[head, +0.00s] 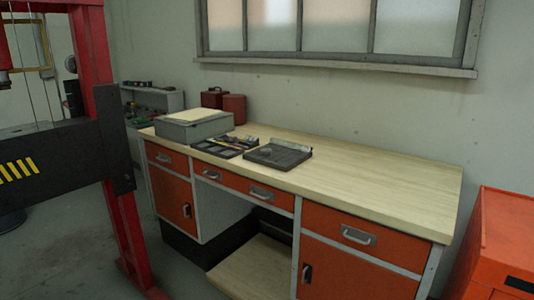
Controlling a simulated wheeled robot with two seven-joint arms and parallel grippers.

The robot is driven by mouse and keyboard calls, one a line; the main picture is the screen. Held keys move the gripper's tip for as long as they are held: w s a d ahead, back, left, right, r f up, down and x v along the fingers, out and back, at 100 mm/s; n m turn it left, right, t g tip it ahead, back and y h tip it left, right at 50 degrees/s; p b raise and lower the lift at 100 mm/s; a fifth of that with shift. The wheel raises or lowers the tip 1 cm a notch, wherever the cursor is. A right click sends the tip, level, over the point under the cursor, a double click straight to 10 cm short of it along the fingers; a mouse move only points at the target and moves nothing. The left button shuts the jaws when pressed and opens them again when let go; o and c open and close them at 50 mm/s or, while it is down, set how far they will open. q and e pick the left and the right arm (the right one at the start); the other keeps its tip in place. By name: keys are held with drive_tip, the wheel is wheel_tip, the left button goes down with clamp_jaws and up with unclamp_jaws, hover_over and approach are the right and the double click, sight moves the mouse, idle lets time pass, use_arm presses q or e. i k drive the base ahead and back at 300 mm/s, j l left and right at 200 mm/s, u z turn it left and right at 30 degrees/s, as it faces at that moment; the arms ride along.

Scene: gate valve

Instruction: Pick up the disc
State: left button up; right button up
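A dark, flat square tray or plate (290,161) lies on the workbench near its back left half. A small grey, rounded piece (265,151) sits on it and may be the disc, but it is too small to tell. A light bar-like piece stands along the tray's back edge. Neither of my grippers shows in the head view.
The wooden workbench (370,185) has orange drawers and a clear right half. Left of the tray are a tool tray (224,147), a grey box (194,129) and dark red containers (234,108). A red press frame (125,225) stands left; an orange cabinet (500,245) stands right.

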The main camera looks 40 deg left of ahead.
sight(265, 151)
drive_tip(key=i+j, duration=0.1)
drive_tip(key=j, duration=0.25)
drive_tip(key=i+j+u, duration=0.1)
drive_tip(key=j, duration=0.3)
drive_tip(key=i+j, duration=0.15)
drive_tip(key=j, duration=0.2)
drive_tip(key=i+j, duration=0.15)
drive_tip(key=j, duration=0.2)
drive_tip(key=i+j+u, duration=0.1)
drive_tip(key=j, duration=0.25)
drive_tip(key=i+j, duration=0.15)
drive_tip(key=j, duration=0.2)
